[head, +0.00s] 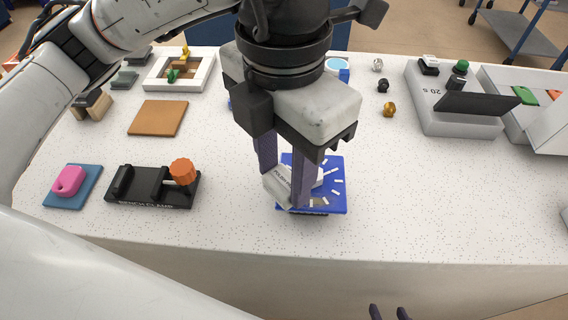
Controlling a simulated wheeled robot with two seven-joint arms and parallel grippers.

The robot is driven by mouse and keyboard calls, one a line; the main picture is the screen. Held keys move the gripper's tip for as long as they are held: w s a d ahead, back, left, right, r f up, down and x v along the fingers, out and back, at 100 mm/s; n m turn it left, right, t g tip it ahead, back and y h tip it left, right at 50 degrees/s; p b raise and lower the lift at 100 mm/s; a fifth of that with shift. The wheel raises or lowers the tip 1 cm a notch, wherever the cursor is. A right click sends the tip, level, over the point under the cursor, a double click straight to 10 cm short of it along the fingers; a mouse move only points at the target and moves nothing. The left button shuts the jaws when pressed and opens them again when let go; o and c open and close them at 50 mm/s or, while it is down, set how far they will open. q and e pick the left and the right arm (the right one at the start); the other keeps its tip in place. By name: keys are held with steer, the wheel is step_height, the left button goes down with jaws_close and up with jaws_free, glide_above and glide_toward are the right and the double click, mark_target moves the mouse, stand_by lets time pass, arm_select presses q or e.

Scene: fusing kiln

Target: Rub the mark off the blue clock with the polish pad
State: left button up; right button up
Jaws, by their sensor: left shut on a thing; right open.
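The blue clock (335,172) lies on the white speckled table near its front edge, with pale hour marks on its face. My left gripper (284,187) is over the clock, shut on a whitish pad with lettering, the polish pad (276,188). The pad is tilted and sits at the clock's left part; whether it presses on the face I cannot tell. The gripper hides the clock's upper left. My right gripper (390,313) shows only its fingertips at the bottom edge, apart and empty.
Left of the clock is a black clamp fixture (150,190) with an orange knob (182,171). A pink object on a blue tile (87,190), a brown board (158,118) and a white frame (206,74) lie further left. A grey device (455,118) stands at right. Table right of the clock is clear.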

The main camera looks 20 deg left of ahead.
arm_select(q)
steer(key=shift+f+b, duration=0.25)
steer(key=shift+b, duration=0.05)
steer(key=shift+f+b, duration=0.8)
stand_by(0.3)
